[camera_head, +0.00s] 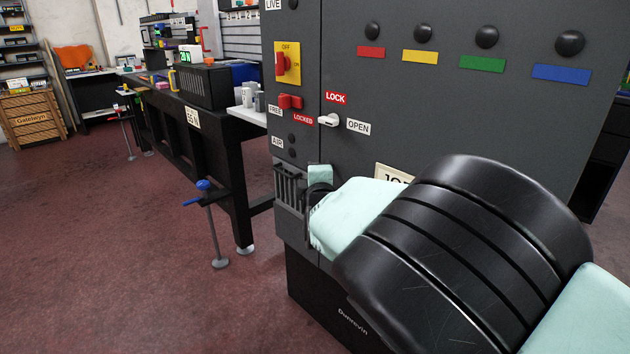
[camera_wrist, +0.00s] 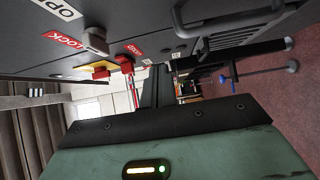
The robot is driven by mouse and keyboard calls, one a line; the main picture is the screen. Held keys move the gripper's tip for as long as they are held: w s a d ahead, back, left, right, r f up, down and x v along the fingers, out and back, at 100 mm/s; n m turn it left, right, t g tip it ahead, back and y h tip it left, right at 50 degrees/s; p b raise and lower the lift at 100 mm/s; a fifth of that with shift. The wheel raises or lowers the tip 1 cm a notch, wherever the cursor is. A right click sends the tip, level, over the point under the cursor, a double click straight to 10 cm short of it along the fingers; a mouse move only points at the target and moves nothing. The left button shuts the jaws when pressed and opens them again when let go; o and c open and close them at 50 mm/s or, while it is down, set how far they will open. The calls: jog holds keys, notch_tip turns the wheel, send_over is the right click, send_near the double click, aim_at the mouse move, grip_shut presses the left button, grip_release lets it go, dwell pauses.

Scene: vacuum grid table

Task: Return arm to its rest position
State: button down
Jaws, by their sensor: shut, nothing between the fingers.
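My arm, in black and pale teal, reaches across the lower right of the head view in front of a dark grey control cabinet (camera_head: 450,110). My gripper (camera_wrist: 158,88) shows in the wrist view as dark fingers close together, with nothing between them. In the head view the arm hides most of the gripper, so its fingertips are not clear there. The cabinet's yellow and red switch (camera_head: 287,64), red lever (camera_head: 290,101) and white handle (camera_head: 328,120) stand above the arm's end. The white handle also shows in the wrist view (camera_wrist: 95,40).
A slatted grille (camera_head: 288,188) is on the cabinet beside the arm's end. A black bench (camera_head: 205,135) with several items stands left of the cabinet. The red floor (camera_head: 110,260) at left is clear.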

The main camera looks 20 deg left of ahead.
jog(key=shift+a+v, duration=0.15)
jog(key=shift+v, duration=0.95)
jog(key=shift+a+v, duration=0.1)
jog(key=shift+v, duration=0.95)
jog(key=s+d+f+m+g+h, duration=0.25)
jog(key=d+m+g, duration=0.45)
jog(key=d, duration=0.6)
jog(key=s+d+r+m+g+h, duration=0.1)
jog(key=s+d+m+g+h, duration=0.25)
jog(key=s+d, duration=1.1)
jog(key=s+d+r+m+g+h, duration=0.2)
jog(key=s+d+m+g, duration=0.3)
jog(key=s+d, duration=0.9)
jog(key=s+a+r+p, duration=0.1)
jog(key=s+r+p, duration=0.1)
jog(key=r+p, duration=0.7)
jog(key=s+a+r+p, duration=0.1)
jog(key=r+p, duration=0.8)
jog(key=p, duration=0.1)
jog(key=shift+s+a, duration=0.25)
jog(key=shift+s, duration=0.15)
